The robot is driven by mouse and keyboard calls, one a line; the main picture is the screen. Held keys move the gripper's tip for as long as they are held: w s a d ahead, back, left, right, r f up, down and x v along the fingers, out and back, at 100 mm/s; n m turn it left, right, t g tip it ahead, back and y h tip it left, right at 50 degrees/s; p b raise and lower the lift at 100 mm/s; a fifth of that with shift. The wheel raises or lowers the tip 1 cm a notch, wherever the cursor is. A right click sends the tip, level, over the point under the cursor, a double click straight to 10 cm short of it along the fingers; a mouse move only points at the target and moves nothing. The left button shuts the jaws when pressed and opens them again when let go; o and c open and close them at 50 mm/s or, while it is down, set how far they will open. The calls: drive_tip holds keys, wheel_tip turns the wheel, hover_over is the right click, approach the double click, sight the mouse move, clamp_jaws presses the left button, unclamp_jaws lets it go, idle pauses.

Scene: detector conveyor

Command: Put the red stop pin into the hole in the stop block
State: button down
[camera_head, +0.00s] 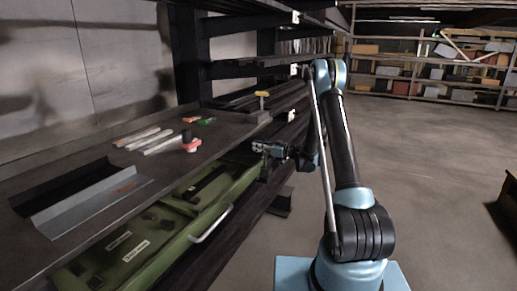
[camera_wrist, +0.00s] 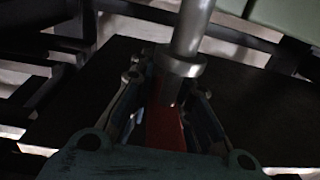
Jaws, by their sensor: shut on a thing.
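My gripper (camera_head: 262,148) is at the front edge of the bench, pointing left. In the wrist view my gripper (camera_wrist: 170,100) is shut on the red stop pin (camera_wrist: 164,126). Its red part lies between the fingers; a bare metal shaft with a collar (camera_wrist: 181,65) extends beyond the fingertips toward the top of the picture. In the head view the held pin is too small to make out. I cannot clearly identify the stop block or its hole. A small grey block with a yellow-topped post (camera_head: 262,104) stands at the far end of the bench.
A grey angled channel (camera_head: 85,203) lies on the dark bench (camera_head: 100,160). Several light bars (camera_head: 145,138), a black-and-red piece (camera_head: 190,143) and small green and orange pieces lie farther back. A green drawer (camera_head: 150,235) sits below the bench edge. Open floor lies right.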

drive_tip(key=shift+f, duration=1.1)
drive_tip(key=c, duration=1.4)
unclamp_jaws()
drive_tip(key=shift+d, duration=0.1)
drive_tip(key=v, duration=1.2)
drive_tip(key=shift+r, duration=0.1)
